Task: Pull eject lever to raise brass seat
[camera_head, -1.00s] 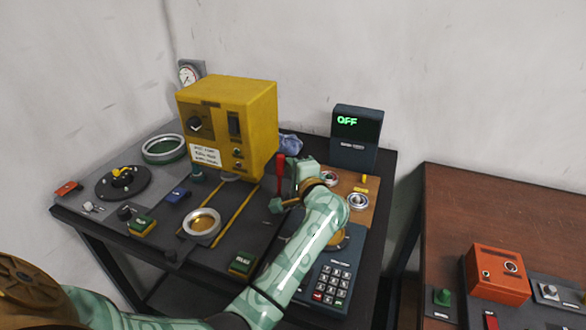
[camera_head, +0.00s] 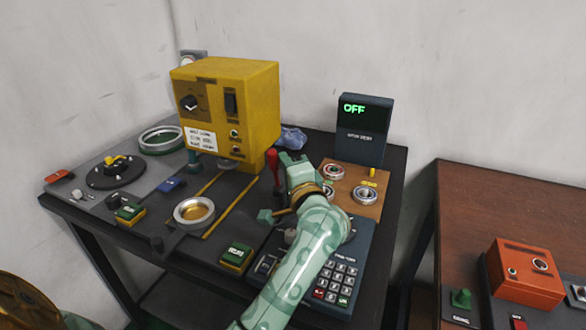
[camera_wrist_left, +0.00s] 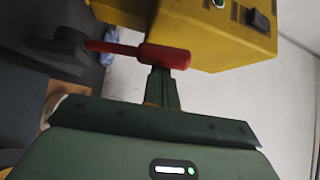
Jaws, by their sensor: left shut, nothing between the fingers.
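The eject lever (camera_head: 272,164) has a red handle and stands roughly upright right of the yellow machine. The lever (camera_wrist_left: 165,57) also crosses the wrist view, its shaft running left to a dark mount. My left gripper (camera_head: 283,157) is shut and empty, its tips at the lever handle. In the wrist view its fingers (camera_wrist_left: 163,82) end against or just beside the handle; I cannot tell if they touch. A round brass surface (camera_head: 197,211) shows inside a silver ring (camera_head: 180,219) on the dark table. My right gripper is not in view.
The yellow machine (camera_head: 250,105) stands close left of the lever. A display reading OFF (camera_head: 365,130) is behind right. Silver bearings (camera_head: 366,195) lie on a brown board beside my gripper. My forearm partly covers a keypad (camera_head: 338,275). A second table (camera_head: 465,210) stands right.

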